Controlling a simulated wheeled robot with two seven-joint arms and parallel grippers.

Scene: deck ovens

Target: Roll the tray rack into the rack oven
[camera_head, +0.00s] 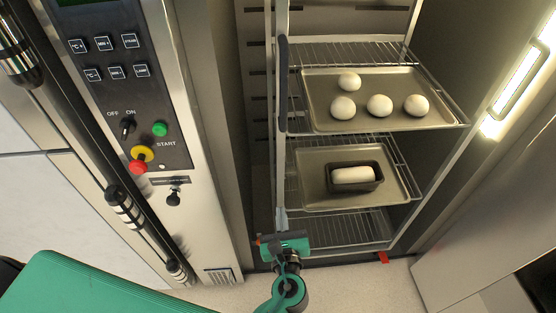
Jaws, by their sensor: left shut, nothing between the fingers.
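The tray rack (283,180) stands upright within the opening of the rack oven (232,150). Its upper tray (385,85) bears several round dough balls, and its lower tray (312,160) bears a dark loaf tin (371,184) with a pale loaf. My left gripper (283,222) is shut with nothing in it, low at the rack's front left post; I cannot tell whether it touches the post. My right gripper is not in view.
The oven's control panel (110,75) with buttons and knobs is at the left. A lit strip (525,75) is on the right. A steel door or panel (450,235) stands at the lower right. Pale floor (345,285) shows in front of the rack.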

